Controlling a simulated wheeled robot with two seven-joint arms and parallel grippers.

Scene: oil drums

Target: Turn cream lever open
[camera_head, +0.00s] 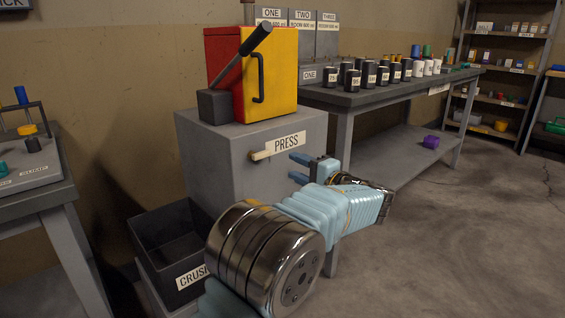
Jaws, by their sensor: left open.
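The cream lever (261,155) is a short rod on the front of the grey press stand, at the left end of the white PRESS label (287,143). My left gripper (294,168) has blue fingers, spread apart and empty. It is just right of the lever and below the label, pointing left, and looks apart from the lever. My right gripper does not show.
The red and yellow press (255,75) with a long dark handle (243,56) stands on top of the grey stand (200,150). A dark CRUSH-labelled bin (150,240) sits low at left. A workbench (400,88) with several dark and white canisters is behind right. Floor at right is clear.

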